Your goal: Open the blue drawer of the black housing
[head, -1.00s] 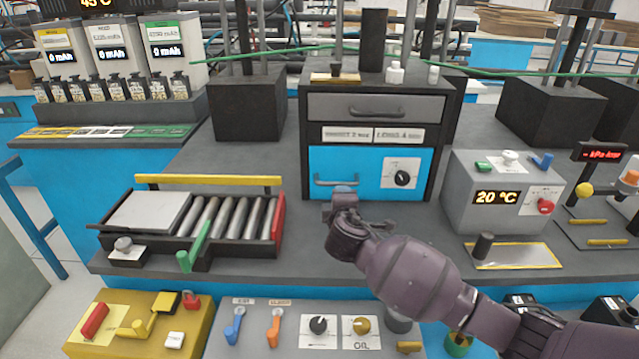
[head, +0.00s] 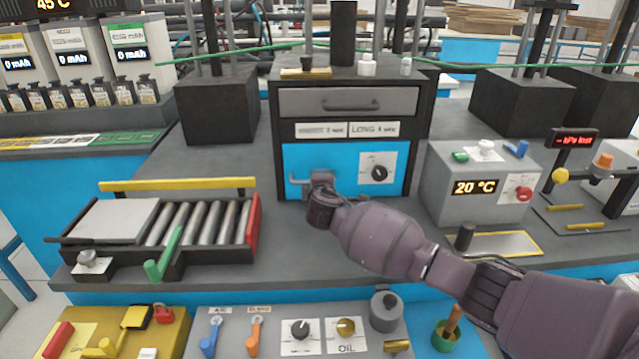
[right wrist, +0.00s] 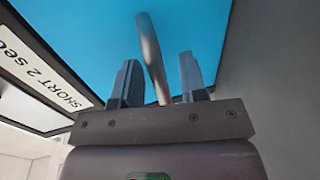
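The black housing (head: 426,118) stands at the back middle of the bench. Its blue drawer (head: 345,165) is closed, below a grey drawer front. The blue drawer's bar handle (head: 295,183) is partly hidden behind my right gripper (head: 320,178). In the right wrist view, the handle (right wrist: 152,58) runs between the two fingers of the right gripper (right wrist: 160,82), with a visible gap on each side. The gripper is open around the handle, close to the blue face. My left gripper is not in view.
A knob (head: 379,173) sits on the right of the blue face. A grey 20 °C box (head: 480,205) stands right of the housing, and a roller tray (head: 130,248) to the left. Bare bench top (head: 300,255) lies in front of the drawer.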

